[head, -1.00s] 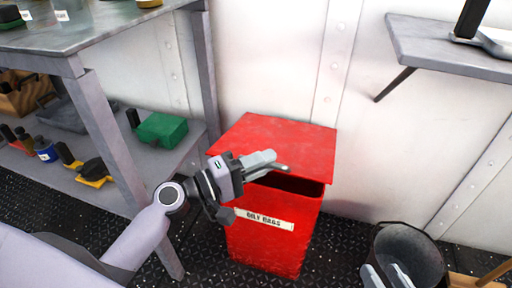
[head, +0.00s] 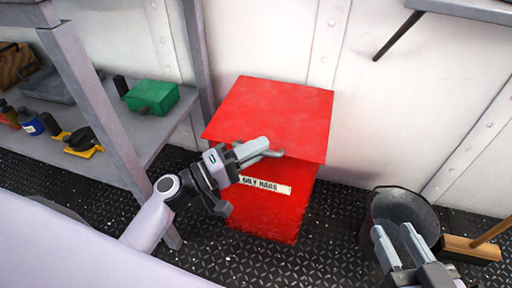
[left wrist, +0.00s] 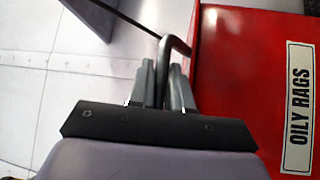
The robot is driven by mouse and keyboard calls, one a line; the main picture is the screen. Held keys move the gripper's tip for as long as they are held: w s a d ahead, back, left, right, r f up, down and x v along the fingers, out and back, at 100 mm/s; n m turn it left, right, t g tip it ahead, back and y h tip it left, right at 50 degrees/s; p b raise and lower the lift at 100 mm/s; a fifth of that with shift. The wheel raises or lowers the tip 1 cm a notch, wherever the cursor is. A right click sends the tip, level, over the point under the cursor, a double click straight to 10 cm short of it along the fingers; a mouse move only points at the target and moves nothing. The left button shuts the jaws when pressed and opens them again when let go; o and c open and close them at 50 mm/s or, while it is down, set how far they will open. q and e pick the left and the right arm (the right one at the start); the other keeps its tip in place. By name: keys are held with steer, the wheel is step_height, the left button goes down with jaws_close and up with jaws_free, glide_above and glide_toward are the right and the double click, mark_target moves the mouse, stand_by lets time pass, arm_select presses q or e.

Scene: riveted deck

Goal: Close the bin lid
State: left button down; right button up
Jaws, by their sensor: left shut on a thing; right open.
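The red bin (head: 268,213) stands on the deck with an "OILY RAGS" label on its front. Its red lid (head: 275,115) lies over the top, and no opening shows beneath it. I cannot tell whether the lid is fully seated. My left gripper (head: 264,149) is at the lid's front edge, shut on the grey lid handle (head: 274,154). In the left wrist view the fingers (left wrist: 162,78) clasp the bent handle bar (left wrist: 177,43) beside the red bin (left wrist: 232,85). My right gripper (head: 393,230) is open and empty, in front of a bucket.
A dark metal bucket (head: 412,206) stands right of the bin, with a broom (head: 470,248) beside it. A bench at left has a lower shelf (head: 160,128) holding a green box (head: 151,97) and tools. A wall shelf (head: 468,9) is at upper right.

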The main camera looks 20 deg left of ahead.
arm_select(q)
steer(key=shift+f, duration=0.45)
steer(key=c, duration=1.2)
jaws_free()
steer(key=shift+s, duration=0.1)
steer(key=shift+o, duration=0.3)
arm_select(e)
steer(key=shift+f, duration=0.1)
arm_select(q)
steer(key=shift+r, duration=0.2)
steer(key=shift+a, duration=0.1)
steer(key=v, duration=0.7)
arm_select(e)
steer(key=shift+a+f, duration=0.1)
steer(key=shift+f, duration=0.15)
steer(key=shift+r, duration=0.2)
